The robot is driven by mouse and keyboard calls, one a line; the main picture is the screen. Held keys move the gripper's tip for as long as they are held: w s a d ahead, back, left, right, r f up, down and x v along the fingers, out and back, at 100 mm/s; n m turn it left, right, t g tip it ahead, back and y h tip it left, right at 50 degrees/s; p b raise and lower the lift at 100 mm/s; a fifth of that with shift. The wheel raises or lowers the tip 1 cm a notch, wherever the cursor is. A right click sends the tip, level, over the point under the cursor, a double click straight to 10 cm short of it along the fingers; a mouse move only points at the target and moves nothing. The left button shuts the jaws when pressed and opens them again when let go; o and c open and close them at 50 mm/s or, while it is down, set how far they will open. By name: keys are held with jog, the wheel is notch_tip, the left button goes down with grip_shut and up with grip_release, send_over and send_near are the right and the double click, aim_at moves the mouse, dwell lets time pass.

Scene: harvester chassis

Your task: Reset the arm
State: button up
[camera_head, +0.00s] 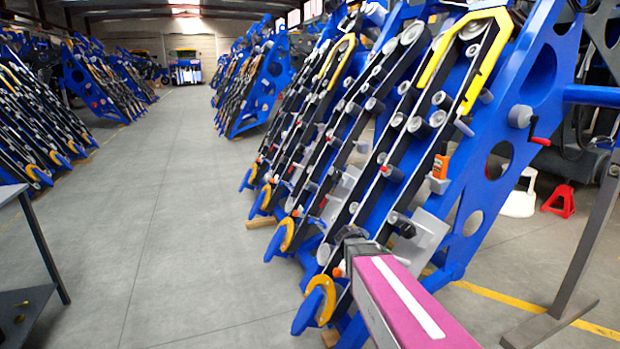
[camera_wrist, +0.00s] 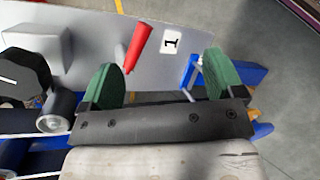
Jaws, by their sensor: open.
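My gripper (camera_wrist: 160,70) is open in the wrist view, with its two green finger pads well apart. Nothing is held between the pads. A red tapered handle (camera_wrist: 139,48) shows between them in the picture, in front of a light grey plate (camera_wrist: 75,50) with a white label marked 1 (camera_wrist: 171,41). I cannot tell how far the pads are from the plate. In the head view my magenta arm link reaches in from the bottom toward the lower part of the nearest blue harvester chassis (camera_head: 480,190). My fingertips cannot be made out there.
The near chassis carries black belts, grey rollers, a yellow guide (camera_head: 487,45) and a red handle (camera_head: 540,141). A grey-topped table (camera_head: 12,193) stands at the left edge. A red stand (camera_head: 559,201) is at the right. Grey floor (camera_head: 180,200) lies open along the aisle.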

jog(key=s+a+f+m+y, duration=0.6)
jog(key=s+a+m+y, duration=0.1)
jog(key=s+a+y, duration=0.1)
jog(key=shift+s+t+y, duration=0.4)
jog(key=shift+s+y, duration=0.5)
jog(key=shift+s, duration=0.25)
jog(key=shift+s+f, duration=0.1)
